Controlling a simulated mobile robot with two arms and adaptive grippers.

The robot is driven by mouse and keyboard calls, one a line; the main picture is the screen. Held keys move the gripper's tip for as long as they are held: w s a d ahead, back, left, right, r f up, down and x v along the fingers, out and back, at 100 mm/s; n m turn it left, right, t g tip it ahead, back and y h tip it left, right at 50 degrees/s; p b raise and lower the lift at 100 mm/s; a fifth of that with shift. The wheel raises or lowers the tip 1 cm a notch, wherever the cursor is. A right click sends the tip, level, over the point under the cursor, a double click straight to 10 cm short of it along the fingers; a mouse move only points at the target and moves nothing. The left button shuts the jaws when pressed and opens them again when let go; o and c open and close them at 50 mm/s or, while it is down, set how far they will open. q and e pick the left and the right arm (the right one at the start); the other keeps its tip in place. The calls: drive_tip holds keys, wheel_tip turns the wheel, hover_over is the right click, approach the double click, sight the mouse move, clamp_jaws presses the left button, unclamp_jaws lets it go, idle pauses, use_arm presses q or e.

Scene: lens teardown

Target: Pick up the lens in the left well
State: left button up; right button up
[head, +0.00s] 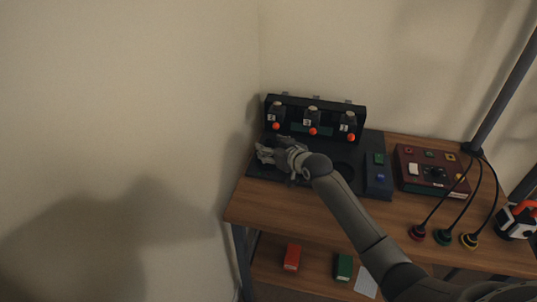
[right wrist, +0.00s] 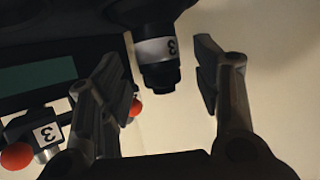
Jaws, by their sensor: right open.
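My right gripper (head: 264,152) is over the left end of a black station base (head: 262,171), in front of the leftmost dark cylinder unit (head: 277,112). It is open. In the right wrist view a dark cylinder with a white label marked 3 (right wrist: 155,52) shows between the two fingers, with a gap on each side. I cannot tell whether this cylinder is the lens or part of the station. The left well is hidden behind my gripper in the head view. A round well (head: 344,170) shows to its right. My left gripper is not in view.
Behind the base stand two more cylinder units (head: 312,117) (head: 347,124) with orange knobs. A blue-black box (head: 379,180) and a dark red control box (head: 432,171) are to the right. Cables with coloured ends lie farther right. A wall is close on the left.

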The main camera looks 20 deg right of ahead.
drive_tip(key=shift+x, duration=1)
drive_tip(key=shift+w, duration=0.15)
drive_tip(key=c, duration=1.1)
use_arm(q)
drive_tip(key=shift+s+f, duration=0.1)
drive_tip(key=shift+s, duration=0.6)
use_arm(e)
drive_tip(key=shift+c, duration=0.7)
drive_tip(key=shift+r, duration=0.1)
